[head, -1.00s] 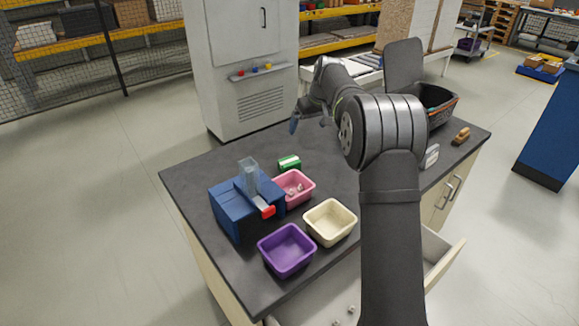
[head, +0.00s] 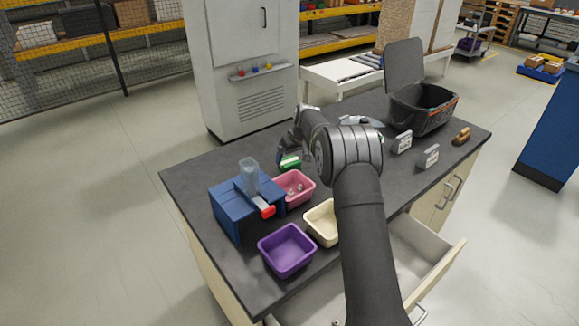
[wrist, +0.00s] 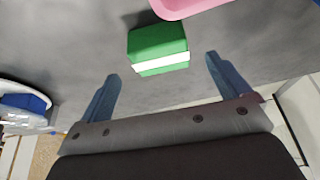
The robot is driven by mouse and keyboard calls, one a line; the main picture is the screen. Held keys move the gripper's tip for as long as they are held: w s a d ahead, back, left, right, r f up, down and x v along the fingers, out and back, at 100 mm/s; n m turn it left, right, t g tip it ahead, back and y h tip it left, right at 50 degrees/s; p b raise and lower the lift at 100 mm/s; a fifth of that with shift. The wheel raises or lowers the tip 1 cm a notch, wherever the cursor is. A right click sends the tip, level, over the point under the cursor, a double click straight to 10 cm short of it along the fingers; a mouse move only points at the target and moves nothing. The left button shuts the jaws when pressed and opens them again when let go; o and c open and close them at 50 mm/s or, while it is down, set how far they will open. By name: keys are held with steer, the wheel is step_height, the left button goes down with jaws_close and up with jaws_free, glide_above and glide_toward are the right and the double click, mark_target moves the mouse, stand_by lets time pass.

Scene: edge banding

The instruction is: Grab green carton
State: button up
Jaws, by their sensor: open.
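The green carton (head: 289,162) with a white band sits on the dark table top, just behind the pink bin. In the wrist view the carton (wrist: 157,47) lies ahead of my gripper (wrist: 162,75), roughly centred between the two blue fingers. My gripper is open, with a wide space between the fingertips and nothing held. The carton appears just beyond the fingertips, and I cannot tell how high the fingers are above the table. In the head view my gripper (head: 281,152) is beside the carton and partly hidden by my arm.
The pink bin (head: 309,190) stands close to the carton. A blue box (head: 228,209) with a clear chute, a purple bin (head: 287,264) and a cream bin (head: 318,232) are nearer.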

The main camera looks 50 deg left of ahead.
mark_target(290, 161)
steer(key=shift+x, duration=2.8)
steer(key=shift+a, duration=0.1)
steer(key=c, duration=1.1)
